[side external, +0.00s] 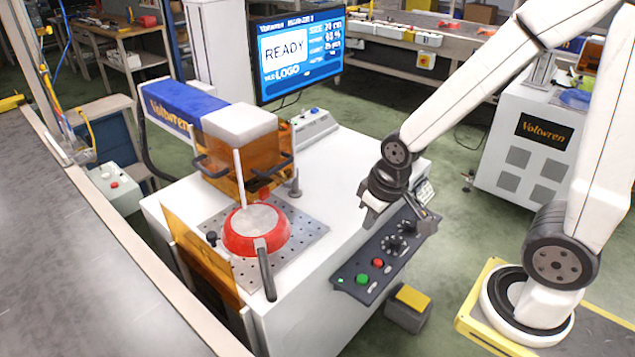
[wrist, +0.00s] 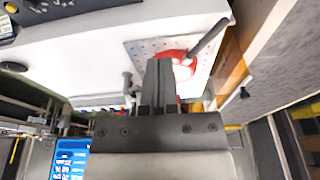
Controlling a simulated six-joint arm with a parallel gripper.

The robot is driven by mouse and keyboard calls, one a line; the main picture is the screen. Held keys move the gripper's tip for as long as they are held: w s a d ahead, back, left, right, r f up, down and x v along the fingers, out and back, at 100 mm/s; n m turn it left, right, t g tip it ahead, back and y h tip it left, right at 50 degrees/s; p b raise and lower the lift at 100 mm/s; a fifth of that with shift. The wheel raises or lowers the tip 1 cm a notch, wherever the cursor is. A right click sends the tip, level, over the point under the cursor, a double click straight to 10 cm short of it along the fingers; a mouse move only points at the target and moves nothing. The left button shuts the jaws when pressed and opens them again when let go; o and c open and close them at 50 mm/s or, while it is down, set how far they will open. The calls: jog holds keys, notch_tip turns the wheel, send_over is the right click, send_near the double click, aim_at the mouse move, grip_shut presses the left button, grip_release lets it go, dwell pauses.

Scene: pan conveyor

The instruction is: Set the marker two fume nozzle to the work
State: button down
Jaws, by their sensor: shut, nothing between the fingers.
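The marker (side external: 185,105) has a blue body and an orange guard with a pale block on top; its screen (side external: 300,55) reads READY. A red pan (side external: 255,230) lies on the perforated plate (side external: 305,238) under the head, its dark handle toward the front. A small grey upright piece (side external: 295,184) stands by the plate's back corner; it may be the fume nozzle, and appears also in the wrist view (wrist: 128,83). My gripper (side external: 370,222) is shut and empty above the cabinet top, right of the plate and apart from these things. In the wrist view its fingers (wrist: 159,64) partly cover the pan (wrist: 178,57).
A dark control panel (side external: 385,255) with green and red buttons and knobs runs along the cabinet's near right edge. A grey conveyor belt (side external: 90,250) runs at the left. A grey box with a yellow top (side external: 412,297) sits in front. The white cabinet top right of the plate is clear.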

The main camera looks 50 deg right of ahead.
jog(key=w+d+f+m+t+h, duration=0.1)
jog(key=w+d+f+m+t, duration=0.2)
jog(key=w+m, duration=0.3)
jog(key=w+d+f+m+t+h, duration=0.1)
jog(key=w+d+f+m+t, duration=0.3)
jog(key=w+m, duration=0.3)
jog(key=w+d+f+m+t+h, duration=0.1)
jog(key=w+d+f+m+t, duration=0.3)
jog(key=w+m, duration=0.3)
jog(key=shift+w+d+f+t, duration=0.15)
jog(key=shift+w+d+t, duration=0.4)
jog(key=shift+w+t, duration=0.35)
jog(key=shift+w, duration=0.1)
jog(key=x, duration=1.3)
jog(key=shift+w, duration=0.3)
jog(key=shift+f, duration=0.15)
